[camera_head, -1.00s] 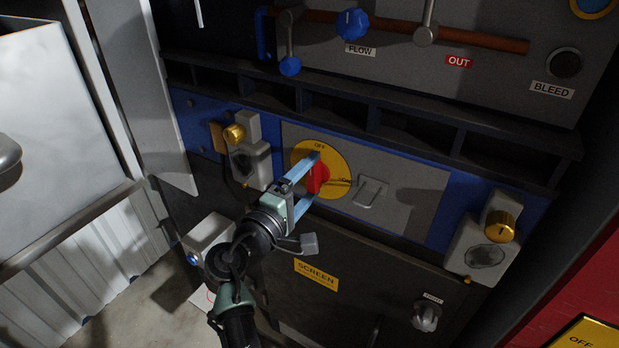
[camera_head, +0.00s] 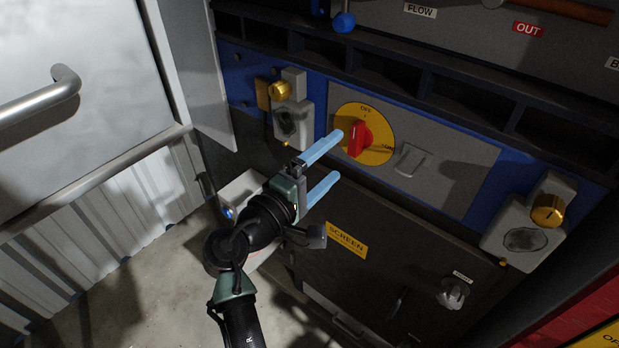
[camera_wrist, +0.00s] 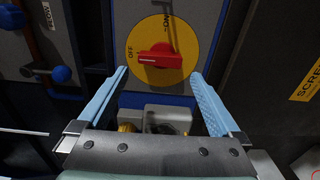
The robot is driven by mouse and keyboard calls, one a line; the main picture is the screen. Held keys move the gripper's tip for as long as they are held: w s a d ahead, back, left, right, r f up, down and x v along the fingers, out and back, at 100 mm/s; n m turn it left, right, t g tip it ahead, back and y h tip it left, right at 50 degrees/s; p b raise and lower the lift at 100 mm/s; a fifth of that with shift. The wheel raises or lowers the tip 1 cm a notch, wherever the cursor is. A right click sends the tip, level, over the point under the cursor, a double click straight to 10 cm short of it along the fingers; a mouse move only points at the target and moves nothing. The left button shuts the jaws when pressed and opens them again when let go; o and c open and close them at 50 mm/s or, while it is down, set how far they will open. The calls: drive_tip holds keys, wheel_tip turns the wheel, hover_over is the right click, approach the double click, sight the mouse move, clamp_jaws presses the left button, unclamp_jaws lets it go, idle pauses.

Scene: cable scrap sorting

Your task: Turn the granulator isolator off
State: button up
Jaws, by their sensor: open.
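The granulator isolator is a red rotary handle (camera_head: 358,140) on a round yellow plate (camera_head: 379,155) marked OFF at the top and ON at the right. The handle stands upright in the head view, in line with the OFF mark. In the wrist view the handle (camera_wrist: 160,57) lies level, its narrow end towards OFF at the left of the plate (camera_wrist: 181,31). My gripper (camera_head: 337,156) has two blue fingers, open and empty. They are in front of and to the left of the handle, apart from it. The wrist view shows clear space between the fingertips (camera_wrist: 160,76) and the handle.
Grey locking boxes with brass knobs flank the isolator at left (camera_head: 292,118) and right (camera_head: 525,235). A small grey latch (camera_head: 411,160) is right of the plate. Below is the dark SCREEN door (camera_head: 420,265). A grey cabinet with a bar handle (camera_head: 40,97) stands at left.

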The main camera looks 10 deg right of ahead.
drive_tip(key=v, duration=0.6)
idle(0.3)
